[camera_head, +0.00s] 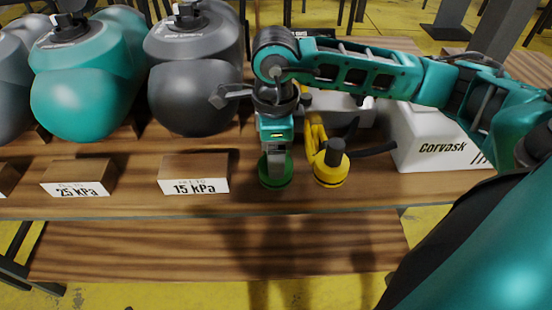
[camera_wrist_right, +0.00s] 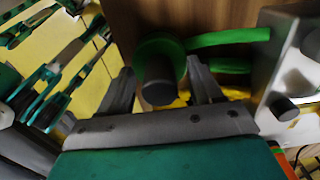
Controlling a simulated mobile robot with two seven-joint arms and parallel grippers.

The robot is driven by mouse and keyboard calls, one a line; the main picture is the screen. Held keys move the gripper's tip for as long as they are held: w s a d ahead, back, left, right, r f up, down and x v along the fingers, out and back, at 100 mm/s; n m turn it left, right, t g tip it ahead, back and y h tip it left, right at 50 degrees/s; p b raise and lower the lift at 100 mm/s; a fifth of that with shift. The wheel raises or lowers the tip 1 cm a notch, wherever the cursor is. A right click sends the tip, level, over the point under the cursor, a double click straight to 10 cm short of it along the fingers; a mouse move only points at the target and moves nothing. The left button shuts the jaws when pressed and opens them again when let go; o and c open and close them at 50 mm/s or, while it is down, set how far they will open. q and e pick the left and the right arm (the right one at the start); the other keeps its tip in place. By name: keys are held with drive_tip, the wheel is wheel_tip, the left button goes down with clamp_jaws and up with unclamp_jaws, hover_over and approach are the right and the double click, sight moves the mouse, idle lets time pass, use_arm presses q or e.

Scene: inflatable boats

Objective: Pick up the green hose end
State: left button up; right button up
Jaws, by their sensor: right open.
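The green hose end (camera_head: 275,183) stands on the wooden table near its front edge. In the right wrist view it is a green collar with a dark grey cylindrical stub (camera_wrist_right: 158,82), and a green hose runs off to the right. My right gripper (camera_head: 275,160) points down directly over it and hides its upper part in the head view. In the right wrist view the open fingers of the right gripper (camera_wrist_right: 160,70) lie on either side of the stub, with a gap visible at least on the left. My left gripper is not in view.
A yellow hose end (camera_head: 331,166) stands close on the right. A white box marked Corvask (camera_head: 440,138) is farther right. Small blocks labelled 15 kPa (camera_head: 194,174) and 25 kPa (camera_head: 78,177) and large grey and teal inflated tubes are on the left.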

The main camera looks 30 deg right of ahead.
drive_tip(key=shift+c, duration=0.2)
drive_tip(key=c, duration=1.1)
drive_tip(key=shift+c, duration=0.2)
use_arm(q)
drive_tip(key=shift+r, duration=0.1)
